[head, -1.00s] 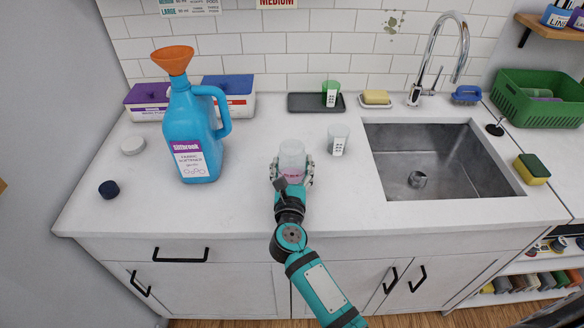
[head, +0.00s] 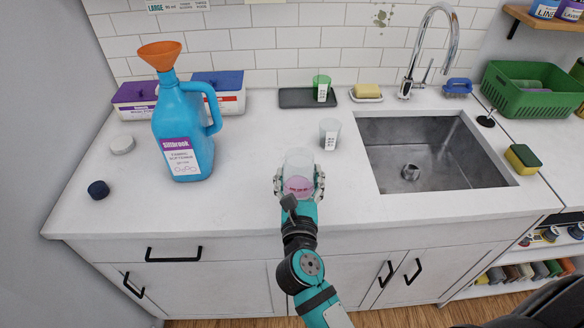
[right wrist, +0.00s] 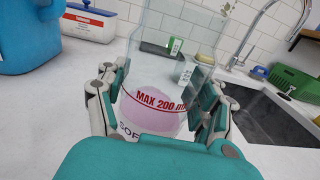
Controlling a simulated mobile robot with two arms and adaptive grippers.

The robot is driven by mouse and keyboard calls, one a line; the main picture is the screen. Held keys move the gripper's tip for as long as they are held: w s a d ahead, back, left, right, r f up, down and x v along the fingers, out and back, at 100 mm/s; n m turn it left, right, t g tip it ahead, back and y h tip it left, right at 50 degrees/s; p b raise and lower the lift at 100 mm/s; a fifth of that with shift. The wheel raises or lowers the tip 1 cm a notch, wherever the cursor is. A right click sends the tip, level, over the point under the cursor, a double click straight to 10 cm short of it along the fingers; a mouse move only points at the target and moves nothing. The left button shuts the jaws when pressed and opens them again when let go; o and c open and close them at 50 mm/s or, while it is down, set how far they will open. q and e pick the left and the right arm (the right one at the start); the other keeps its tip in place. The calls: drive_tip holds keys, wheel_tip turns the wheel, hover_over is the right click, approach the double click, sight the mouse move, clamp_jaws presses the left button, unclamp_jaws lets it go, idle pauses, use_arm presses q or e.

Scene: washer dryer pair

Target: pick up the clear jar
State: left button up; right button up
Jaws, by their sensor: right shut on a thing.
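The clear jar (head: 299,164) is in the head view near the counter's front edge, upright, with pink liquid in its lower part. In the right wrist view the jar (right wrist: 165,72) shows a red "MAX 200 ml" mark. My right gripper (head: 299,183) is shut on the jar, with a finger on each side; the fingers also show in the right wrist view (right wrist: 158,103). Whether the jar's base is clear of the counter, I cannot tell. My left gripper is out of view.
A blue softener jug (head: 183,130) with an orange funnel (head: 160,54) stands to the left. A small clear cup (head: 330,133) stands behind the jar to the right. The sink (head: 432,150) is to the right. The white counter (head: 240,150) between jug and jar is clear.

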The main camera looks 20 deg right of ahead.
sight(312, 186)
drive_tip(key=shift+s+d+r+b, duration=0.15)
drive_tip(key=shift+s+b, duration=0.25)
drive_tip(key=shift+s, duration=1.35)
drive_tip(key=shift+s+r+b, duration=0.15)
drive_tip(key=shift+s+b, duration=0.2)
drive_tip(key=shift+s, duration=1.4)
